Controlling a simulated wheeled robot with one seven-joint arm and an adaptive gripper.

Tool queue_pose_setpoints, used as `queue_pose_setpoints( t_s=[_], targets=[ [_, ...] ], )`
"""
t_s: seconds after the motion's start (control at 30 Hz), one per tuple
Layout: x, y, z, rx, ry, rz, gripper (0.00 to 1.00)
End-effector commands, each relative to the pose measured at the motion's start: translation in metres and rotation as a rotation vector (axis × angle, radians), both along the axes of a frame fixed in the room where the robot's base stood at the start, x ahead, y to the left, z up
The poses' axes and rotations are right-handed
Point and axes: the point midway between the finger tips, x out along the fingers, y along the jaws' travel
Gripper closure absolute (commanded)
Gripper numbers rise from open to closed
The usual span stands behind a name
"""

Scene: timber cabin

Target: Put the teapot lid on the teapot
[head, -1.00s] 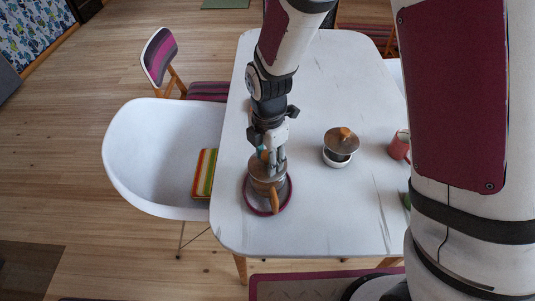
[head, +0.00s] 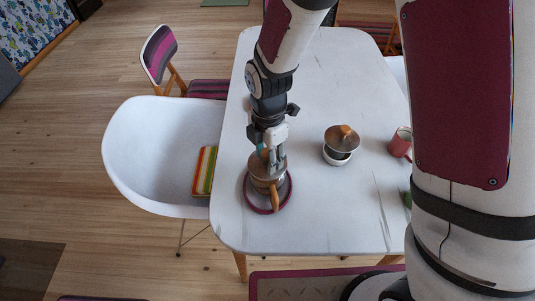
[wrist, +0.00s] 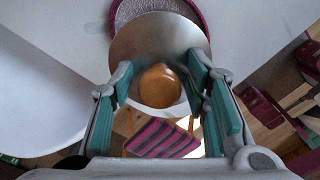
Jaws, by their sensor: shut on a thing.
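My gripper (head: 275,162) points down over the teapot at the near left of the white table. In the wrist view its fingers (wrist: 160,78) are shut on the wooden knob of the grey metal teapot lid (wrist: 150,38). The lid also shows under the fingers in the head view (head: 261,171). The teapot stands on a round mat with a maroon rim (head: 288,198), and its wooden handle (head: 275,198) points toward me. The lid hides the teapot in the wrist view. I cannot tell whether lid and pot touch.
Right of the gripper, a white bowl (head: 338,158) has a second metal lid with a wooden knob (head: 342,137) over it, tilted. A red mug (head: 400,143) stands farther right. A white shell chair (head: 150,150) is at the left. The table's far part is clear.

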Motion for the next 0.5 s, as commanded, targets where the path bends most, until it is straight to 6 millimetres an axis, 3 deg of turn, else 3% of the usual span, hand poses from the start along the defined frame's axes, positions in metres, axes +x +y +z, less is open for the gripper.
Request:
queue_pose_setpoints(
  t_s=[0.5],
  targets=[
    [0.0003,-0.0002,-0.01,-0.001,0.001,0.0,1.0]
  ],
)
